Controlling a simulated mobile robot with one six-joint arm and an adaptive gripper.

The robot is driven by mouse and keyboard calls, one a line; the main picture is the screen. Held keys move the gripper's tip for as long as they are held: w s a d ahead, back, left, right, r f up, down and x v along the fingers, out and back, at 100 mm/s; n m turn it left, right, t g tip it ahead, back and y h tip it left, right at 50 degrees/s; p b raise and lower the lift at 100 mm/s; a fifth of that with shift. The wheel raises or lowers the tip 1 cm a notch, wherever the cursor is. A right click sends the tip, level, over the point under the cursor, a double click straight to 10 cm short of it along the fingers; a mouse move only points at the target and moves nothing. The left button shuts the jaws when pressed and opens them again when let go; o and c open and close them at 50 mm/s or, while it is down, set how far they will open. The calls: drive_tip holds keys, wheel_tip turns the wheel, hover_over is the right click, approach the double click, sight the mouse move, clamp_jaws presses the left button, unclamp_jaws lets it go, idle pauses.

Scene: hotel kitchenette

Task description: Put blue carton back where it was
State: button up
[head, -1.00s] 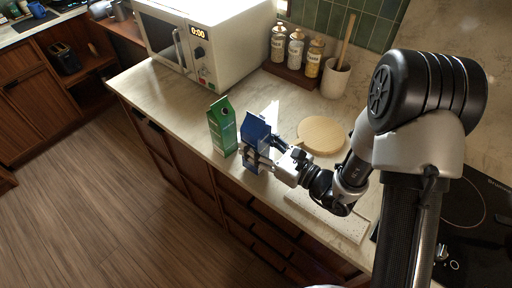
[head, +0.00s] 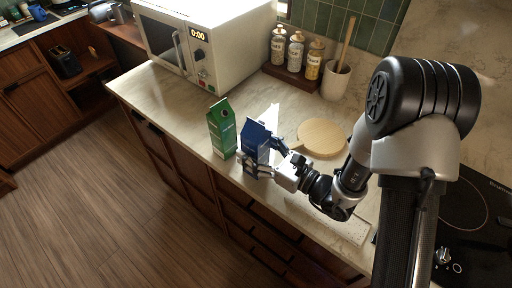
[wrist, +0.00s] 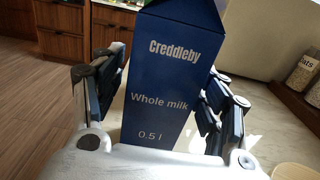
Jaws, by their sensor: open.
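The blue carton (head: 256,140), labelled "Whole milk", stands upright on the counter near its front edge. In the wrist view the blue carton (wrist: 162,85) fills the middle, between the two fingers of my gripper (wrist: 165,108). The carton's base is hidden behind the gripper.
A green carton (head: 222,128) stands just left of the blue one. A round wooden board (head: 322,137) lies to the right. A white microwave (head: 205,42), several jars (head: 296,50) and a utensil crock (head: 335,80) are behind. The counter's front edge (head: 200,160) is close.

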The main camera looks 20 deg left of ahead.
drive_tip(key=shift+r, duration=0.3)
drive_tip(key=p+v, duration=0.2)
drive_tip(key=v, duration=1)
drive_tip(key=s+r+n+g+h, duration=0.3)
drive_tip(key=s+r+n+g, duration=0.15)
drive_tip(key=s+n, duration=0.25)
drive_tip(key=s+r+n+g+h, duration=0.2)
drive_tip(key=s+r+n+g, duration=0.2)
drive_tip(key=s+n+g, duration=0.3)
drive_tip(key=d+r+n+t+h, duration=0.3)
drive_tip(key=d+n+t+h, duration=0.1)
drive_tip(key=d, duration=0.4)
drive_tip(key=s+d+r+n+t+h, duration=0.1)
drive_tip(key=d+r+n+t+h, duration=0.2)
drive_tip(key=d+h, duration=0.4)
drive_tip(key=shift+s+d+n+t+h, duration=0.25)
drive_tip(key=shift+d+n+t, duration=0.25)
drive_tip(key=shift+n+t, duration=0.5)
